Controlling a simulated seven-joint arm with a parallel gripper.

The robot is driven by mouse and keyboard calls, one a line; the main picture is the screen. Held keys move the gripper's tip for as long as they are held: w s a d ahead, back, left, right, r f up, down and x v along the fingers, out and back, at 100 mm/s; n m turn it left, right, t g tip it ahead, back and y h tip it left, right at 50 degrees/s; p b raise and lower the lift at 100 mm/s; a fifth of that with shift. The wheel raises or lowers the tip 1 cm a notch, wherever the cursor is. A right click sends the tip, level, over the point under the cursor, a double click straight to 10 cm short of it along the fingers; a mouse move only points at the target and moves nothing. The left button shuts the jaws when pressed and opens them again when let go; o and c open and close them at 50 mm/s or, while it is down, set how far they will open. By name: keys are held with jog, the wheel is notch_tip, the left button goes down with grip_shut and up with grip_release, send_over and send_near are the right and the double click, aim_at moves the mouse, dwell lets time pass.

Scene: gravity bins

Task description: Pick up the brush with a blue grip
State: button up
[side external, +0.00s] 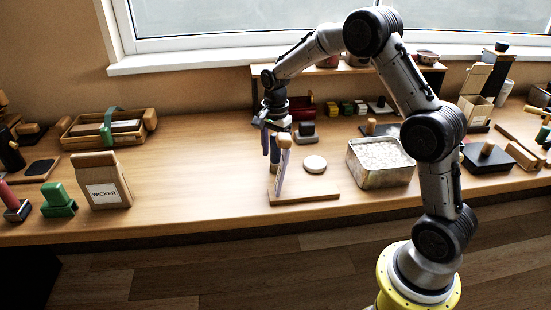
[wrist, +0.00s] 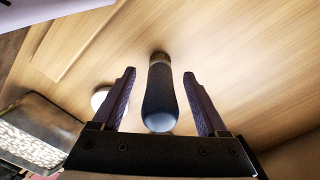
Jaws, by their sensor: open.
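The brush (wrist: 160,95) shows in the wrist view as a smooth, dark blue grip with a brown collar at its far end. It lies between the two purple fingers of my gripper (wrist: 159,75). The fingers are apart, with a visible gap on each side of the grip. In the side view my gripper (side external: 273,150) points down over the table, and the dark blue grip (side external: 274,152) shows in part among the fingers. The brush's far end is hard to make out there.
A wooden board (side external: 318,198) lies in front of my gripper. A white disc (side external: 315,164) and a metal tin (side external: 383,179) of pale pieces are to its right. A dark block (side external: 306,138) stands close behind. The table to the left is clear up to the WICKER box (side external: 100,172).

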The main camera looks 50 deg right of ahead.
jog(key=shift+f, duration=0.4)
jog(key=shift+c, duration=0.3)
grip_shut()
jog(key=shift+r, duration=0.1)
dwell(0.8)
